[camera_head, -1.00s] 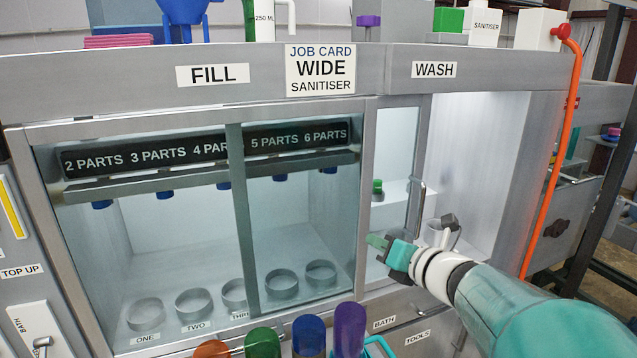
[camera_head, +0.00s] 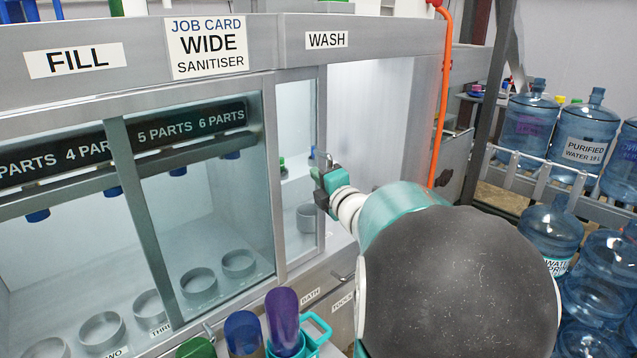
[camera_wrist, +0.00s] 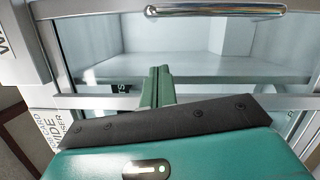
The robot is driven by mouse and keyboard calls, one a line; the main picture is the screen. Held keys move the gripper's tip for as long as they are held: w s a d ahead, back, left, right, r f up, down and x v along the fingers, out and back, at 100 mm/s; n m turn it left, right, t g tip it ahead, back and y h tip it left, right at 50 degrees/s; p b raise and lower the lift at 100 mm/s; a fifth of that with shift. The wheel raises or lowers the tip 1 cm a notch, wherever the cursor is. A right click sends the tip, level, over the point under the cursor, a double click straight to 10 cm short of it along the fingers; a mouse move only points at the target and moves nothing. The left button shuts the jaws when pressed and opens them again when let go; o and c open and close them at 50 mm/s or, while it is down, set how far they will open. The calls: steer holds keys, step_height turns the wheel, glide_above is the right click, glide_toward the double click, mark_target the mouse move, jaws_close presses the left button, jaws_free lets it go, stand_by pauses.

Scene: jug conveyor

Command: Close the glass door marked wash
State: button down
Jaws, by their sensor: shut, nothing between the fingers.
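The glass wash door (camera_head: 297,130) is a narrow framed pane left of an opening under the WASH sign (camera_head: 327,40). The bay to its right is uncovered. A metal bar handle (camera_wrist: 215,10) crosses the top of the wrist view, and part of it shows by the door's right edge in the head view. My gripper (camera_head: 318,180) is at that edge, close to the handle. Its green fingers (camera_wrist: 157,86) are together and empty, below the handle in the wrist view. My arm hides the lower right of the bay, and I cannot tell whether the fingers touch the door.
The fill bay's glass (camera_head: 200,190) is left of the wash door. An orange hose (camera_head: 442,100) hangs down the right side of the cabinet. Purple (camera_head: 283,318) and blue (camera_head: 243,332) bottles stand in front. Large water jugs (camera_head: 586,135) fill the right side.

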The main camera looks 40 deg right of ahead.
steer(key=w+d+r, duration=0.1)
steer(key=w+d, duration=0.3)
steer(key=shift+d, duration=0.35)
